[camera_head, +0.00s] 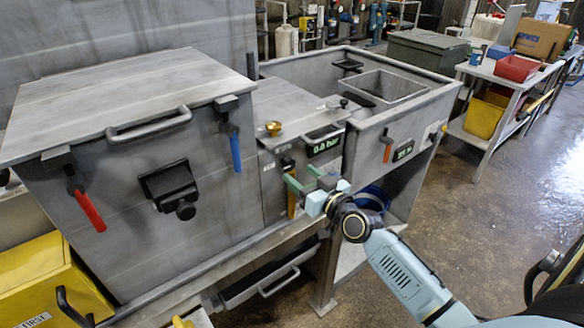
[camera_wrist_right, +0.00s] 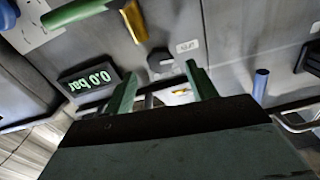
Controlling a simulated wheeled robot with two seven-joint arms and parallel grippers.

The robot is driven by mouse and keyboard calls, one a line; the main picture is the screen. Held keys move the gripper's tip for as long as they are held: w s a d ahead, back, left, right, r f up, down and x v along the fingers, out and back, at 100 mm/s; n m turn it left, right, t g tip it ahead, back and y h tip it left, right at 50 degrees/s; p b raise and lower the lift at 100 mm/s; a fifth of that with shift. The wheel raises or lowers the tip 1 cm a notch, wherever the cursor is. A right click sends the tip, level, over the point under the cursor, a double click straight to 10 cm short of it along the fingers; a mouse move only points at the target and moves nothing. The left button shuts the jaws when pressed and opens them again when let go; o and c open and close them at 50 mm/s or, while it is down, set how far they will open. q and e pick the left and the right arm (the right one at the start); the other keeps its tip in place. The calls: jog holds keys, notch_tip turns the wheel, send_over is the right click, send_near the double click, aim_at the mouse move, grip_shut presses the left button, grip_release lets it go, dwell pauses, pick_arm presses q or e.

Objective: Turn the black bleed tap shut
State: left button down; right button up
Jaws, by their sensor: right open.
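The black bleed tap (camera_head: 288,162) is on the grey front panel, just above a yellow lever. In the right wrist view, which is upside down, the tap (camera_wrist_right: 160,62) is a small black knob beside a white label (camera_wrist_right: 187,46). My right gripper (camera_head: 304,178) is open in front of the panel, close to the tap. In the wrist view its green fingertips (camera_wrist_right: 160,72) lie on either side of the tap in the picture. I see no clear contact, and cannot tell the remaining depth. My left gripper is not in view.
The yellow lever (camera_head: 292,204) hangs close to the fingers. A 0.0 bar display (camera_head: 325,145) is at the right and a brass knob (camera_head: 273,128) above. A blue lever (camera_head: 235,150) hangs to the left, an orange lever (camera_head: 387,150) to the right. The floor at right is open.

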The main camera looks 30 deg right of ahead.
aim_at(290, 167)
jog(key=shift+w+a, duration=0.2)
jog(key=shift+w, duration=2.1)
jog(key=c, duration=0.9)
